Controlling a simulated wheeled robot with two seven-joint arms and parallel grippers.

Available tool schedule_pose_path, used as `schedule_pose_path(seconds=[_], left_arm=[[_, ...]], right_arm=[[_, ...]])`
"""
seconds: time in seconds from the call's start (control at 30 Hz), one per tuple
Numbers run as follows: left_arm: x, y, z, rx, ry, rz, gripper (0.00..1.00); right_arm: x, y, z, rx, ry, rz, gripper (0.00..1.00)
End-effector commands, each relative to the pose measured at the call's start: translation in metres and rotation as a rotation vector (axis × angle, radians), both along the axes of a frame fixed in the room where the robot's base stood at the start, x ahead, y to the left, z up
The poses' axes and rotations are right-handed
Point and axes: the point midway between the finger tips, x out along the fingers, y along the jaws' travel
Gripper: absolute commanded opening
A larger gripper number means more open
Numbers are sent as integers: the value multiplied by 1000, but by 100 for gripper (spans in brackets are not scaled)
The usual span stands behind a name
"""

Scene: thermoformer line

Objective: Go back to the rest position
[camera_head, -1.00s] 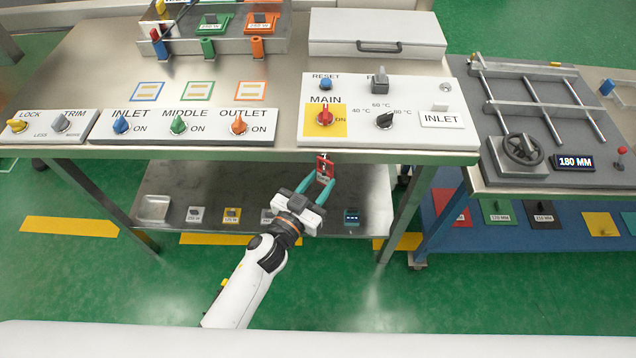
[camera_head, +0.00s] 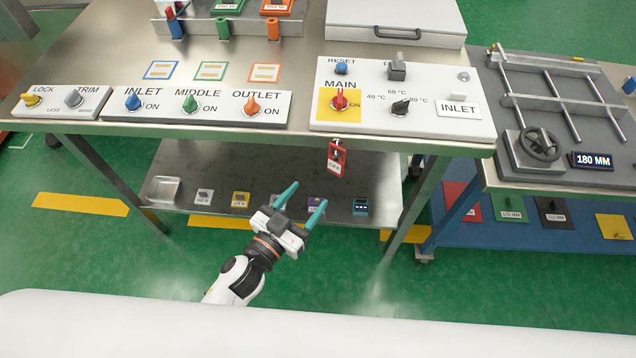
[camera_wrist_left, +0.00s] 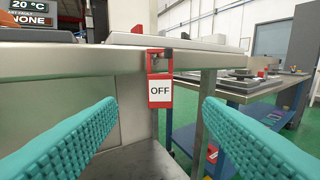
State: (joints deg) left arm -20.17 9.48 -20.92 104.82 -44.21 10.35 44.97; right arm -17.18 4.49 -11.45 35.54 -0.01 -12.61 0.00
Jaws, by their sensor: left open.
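My left gripper (camera_head: 301,206) is open and empty, its two teal fingers spread apart, in front of the lower shelf in the head view. In the left wrist view its fingers (camera_wrist_left: 158,140) frame a red tag marked OFF (camera_wrist_left: 160,92), with a clear gap to it. In the head view the red tag (camera_head: 336,160) hangs under the front edge of the table, below the red MAIN switch (camera_head: 340,100). The tag is apart from the fingers. My right gripper does not show.
The steel table (camera_head: 240,128) carries the control panels. Its lower shelf (camera_head: 385,190) holds a small tray (camera_head: 163,190) and several small blocks. To the right stands a second bench with a black handwheel (camera_head: 541,145) and a 180 MM display (camera_head: 592,161). Green floor in front is clear.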

Motion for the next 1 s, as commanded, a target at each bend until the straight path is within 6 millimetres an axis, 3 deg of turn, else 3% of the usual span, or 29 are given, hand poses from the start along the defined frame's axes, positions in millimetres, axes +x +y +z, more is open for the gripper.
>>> schedule_pose_path(seconds=[0.2, 0.43, 0.57, 0.67, 0.77, 0.87, 1.0], left_arm=[[-20, 12, -1, 0, 0, 1, 61], [-22, 13, -1, 1, 2, 1, 61], [-21, 20, -27, 25, 54, 26, 61], [-22, 34, -79, 74, 157, 73, 61], [-33, 56, -149, 145, 305, 133, 61], [-57, 80, -218, 223, 469, 186, 61], [-110, 113, -306, 328, 707, 242, 61]], right_arm=[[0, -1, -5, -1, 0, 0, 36], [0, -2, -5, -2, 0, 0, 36], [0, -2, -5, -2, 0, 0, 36], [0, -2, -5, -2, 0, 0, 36], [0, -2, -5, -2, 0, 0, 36], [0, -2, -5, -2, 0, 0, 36], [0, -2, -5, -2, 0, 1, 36]])
